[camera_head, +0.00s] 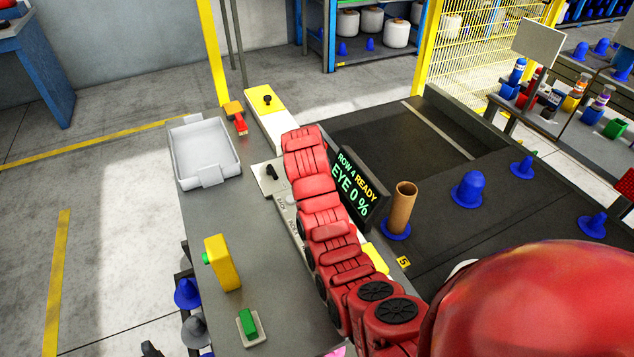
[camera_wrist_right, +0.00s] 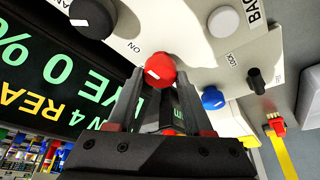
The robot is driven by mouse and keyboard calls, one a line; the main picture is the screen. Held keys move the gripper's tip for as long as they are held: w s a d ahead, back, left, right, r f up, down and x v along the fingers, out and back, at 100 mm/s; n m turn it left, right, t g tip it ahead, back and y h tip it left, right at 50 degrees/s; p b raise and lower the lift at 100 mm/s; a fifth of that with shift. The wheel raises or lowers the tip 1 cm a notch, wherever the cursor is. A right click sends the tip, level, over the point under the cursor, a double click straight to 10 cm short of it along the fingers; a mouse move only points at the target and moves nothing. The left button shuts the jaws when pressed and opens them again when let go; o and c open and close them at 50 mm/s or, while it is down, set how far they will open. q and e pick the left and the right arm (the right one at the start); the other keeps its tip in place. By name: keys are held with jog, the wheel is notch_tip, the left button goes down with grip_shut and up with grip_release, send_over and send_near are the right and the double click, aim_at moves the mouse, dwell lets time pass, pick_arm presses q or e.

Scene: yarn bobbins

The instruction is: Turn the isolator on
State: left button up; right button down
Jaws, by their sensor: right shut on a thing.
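In the right wrist view a round red knob (camera_wrist_right: 160,70) sits on a cream panel (camera_wrist_right: 190,42), with the printed word "ON" beside it. My right gripper (camera_wrist_right: 159,76) has one finger on each side of this knob and is shut on it. The knob's pointer direction is hard to make out. In the head view my red right arm covers the gripper and the knob. My left gripper is not in view.
Near the red knob are a black knob (camera_wrist_right: 92,18), a white knob (camera_wrist_right: 222,20), a blue button (camera_wrist_right: 213,97) and a black lever (camera_wrist_right: 258,80). A display (camera_head: 357,187) reads "ROW 4 READY EYE 0 %". A white tray (camera_head: 186,128) stands on the table's left.

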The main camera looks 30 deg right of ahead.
jog(key=shift+c, duration=1.5)
grip_release()
jog(key=shift+f, duration=0.1)
jog(key=shift+a+r, duration=0.15)
jog(key=shift+r, duration=0.35)
jog(key=p+v, duration=1.2)
jog(key=v, duration=0.4)
jog(key=shift+r, duration=0.2)
